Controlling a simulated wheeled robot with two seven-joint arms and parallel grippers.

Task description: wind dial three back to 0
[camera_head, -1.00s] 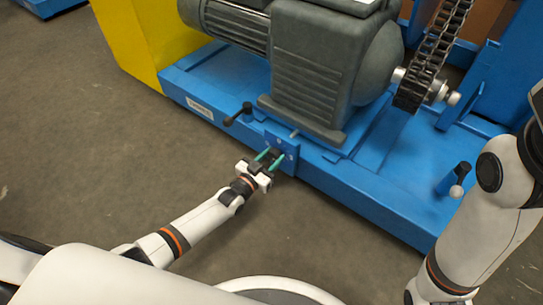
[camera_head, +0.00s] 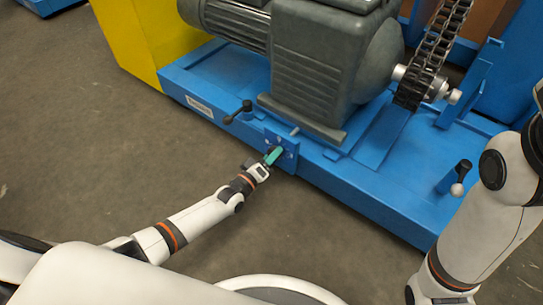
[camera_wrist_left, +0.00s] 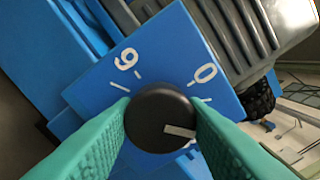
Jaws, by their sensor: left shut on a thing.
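Dial three is a round black knob (camera_wrist_left: 158,118) with a white pointer line, on a blue plate (camera_wrist_left: 100,92) with white marks. My left gripper (camera_wrist_left: 160,122) is shut on the knob, a teal finger on each side. In the left wrist view the pointer points right and slightly down, well clockwise of the 0 at upper right. A numeral like 9 or 6 sits at upper left; lower marks are partly hidden. In the head view my left gripper (camera_head: 272,156) is at the small blue plate (camera_head: 290,162) on the base's front, and mostly hides the knob. My right gripper is out of view.
A grey motor (camera_head: 310,75) stands on the blue base (camera_head: 360,195), with a chain (camera_head: 432,60) at right. The floor in front is open.

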